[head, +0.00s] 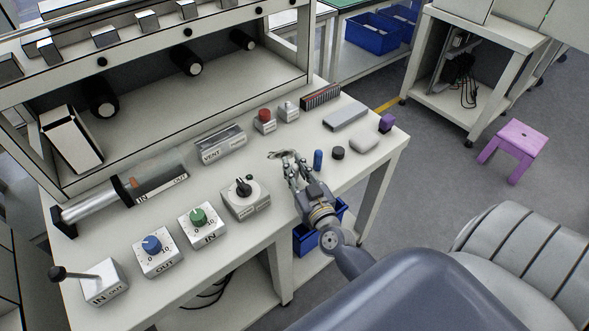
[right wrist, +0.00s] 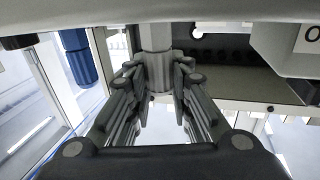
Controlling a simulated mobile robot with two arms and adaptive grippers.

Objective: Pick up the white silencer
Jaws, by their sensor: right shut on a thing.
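My right gripper (head: 287,157) is over the bench top, near the middle of its front half. In the right wrist view its fingers (right wrist: 155,92) close around a pale grey-white cylinder, the white silencer (right wrist: 155,38). The silencer's one end extends beyond the fingertips in that view, and its lower part is between the finger pads. In the head view the gripper covers most of it, and I cannot tell whether it touches the bench. My left gripper is not in view.
A dial box (head: 246,199) is at left. Red-topped and white-topped boxes stand behind. The white bench's (head: 230,262) front edge is near.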

